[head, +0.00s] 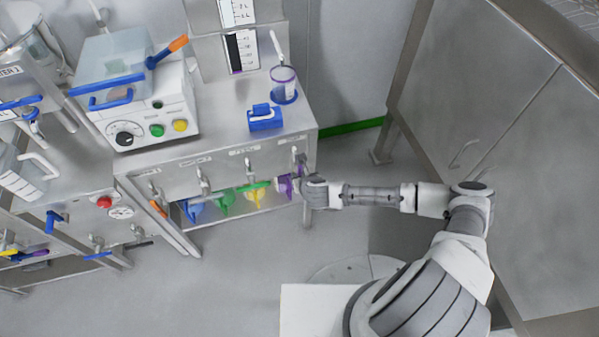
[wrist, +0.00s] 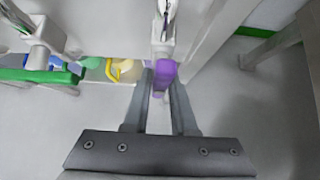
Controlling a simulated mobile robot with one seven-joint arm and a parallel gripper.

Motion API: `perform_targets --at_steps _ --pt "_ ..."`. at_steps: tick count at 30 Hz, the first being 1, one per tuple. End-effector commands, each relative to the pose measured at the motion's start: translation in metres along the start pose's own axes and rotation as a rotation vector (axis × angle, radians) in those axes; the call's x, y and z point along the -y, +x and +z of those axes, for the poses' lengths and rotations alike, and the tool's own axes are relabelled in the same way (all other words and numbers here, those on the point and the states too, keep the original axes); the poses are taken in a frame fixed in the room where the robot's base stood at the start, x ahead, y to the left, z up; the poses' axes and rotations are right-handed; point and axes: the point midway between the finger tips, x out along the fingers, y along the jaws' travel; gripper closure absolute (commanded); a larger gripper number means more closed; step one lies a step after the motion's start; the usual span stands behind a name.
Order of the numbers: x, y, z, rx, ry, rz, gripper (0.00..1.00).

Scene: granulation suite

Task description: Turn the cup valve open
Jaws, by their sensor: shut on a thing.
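The cup valve appears to be the rightmost tap on the bench front, with a metal body (wrist: 163,47) and a purple handle (wrist: 163,73). In the wrist view the purple handle lies between the two fingers of my gripper (wrist: 162,86), which is shut on it. In the head view my gripper (head: 308,187) is at the bench's right front corner, beside purple parts (head: 285,187). It partly hides the valve there, so the handle's exact angle cannot be told. A clear cup (head: 284,84) with a blue base stands on the bench above.
More taps (head: 204,180) line the bench front to the left. The bench leg stands close to the right of the valve. A steel cabinet (head: 490,130) is at right; the floor between is clear.

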Motion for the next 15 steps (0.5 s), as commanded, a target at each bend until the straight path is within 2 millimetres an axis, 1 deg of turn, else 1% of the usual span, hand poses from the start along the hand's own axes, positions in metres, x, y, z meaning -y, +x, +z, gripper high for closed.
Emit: perform_targets --at_steps 15 --pt "0.0009 0.0006 0.0003 0.001 -0.03 -0.032 1.0"
